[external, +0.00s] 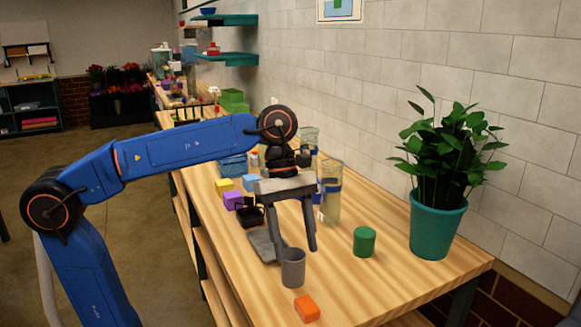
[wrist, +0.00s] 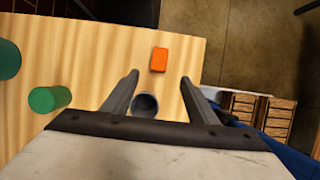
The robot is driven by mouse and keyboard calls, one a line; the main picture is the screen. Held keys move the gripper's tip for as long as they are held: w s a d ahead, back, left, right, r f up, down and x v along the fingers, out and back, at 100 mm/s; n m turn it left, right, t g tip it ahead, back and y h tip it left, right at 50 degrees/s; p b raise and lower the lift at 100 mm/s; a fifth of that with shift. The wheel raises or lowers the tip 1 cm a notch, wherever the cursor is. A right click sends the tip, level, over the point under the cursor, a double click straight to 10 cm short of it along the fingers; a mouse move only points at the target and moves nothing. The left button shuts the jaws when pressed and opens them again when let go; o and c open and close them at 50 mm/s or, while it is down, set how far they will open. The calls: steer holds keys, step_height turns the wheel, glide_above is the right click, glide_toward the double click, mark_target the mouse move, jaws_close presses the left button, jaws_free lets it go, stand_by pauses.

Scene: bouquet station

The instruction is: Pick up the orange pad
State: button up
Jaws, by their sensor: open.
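The orange pad (external: 307,308) is a small orange block lying on the wooden table near its front edge. It also shows in the wrist view (wrist: 159,60), beyond and between my fingertips. My gripper (external: 297,253) is open and empty, pointing down above the table. In the wrist view its two fingers (wrist: 160,77) stand wide apart. A grey cup (external: 293,268) stands between the gripper and the pad, and in the wrist view it shows between the fingers (wrist: 145,104). Nothing hides the pad in either view.
A green cylinder (external: 364,241) and a potted plant (external: 436,228) stand to the right. Purple (external: 233,200) and yellow (external: 224,185) blocks, a black tray (external: 250,217) and glass vases (external: 331,205) are farther back.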

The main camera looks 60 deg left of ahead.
glide_toward(307, 303)
steer(key=x, duration=0.3)
steer(key=shift+a, duration=0.2)
steer(key=shift+d+x, duration=0.2)
steer(key=shift+x, duration=2.5)
steer(key=shift+r, duration=0.15)
steer(key=c, duration=1.1)
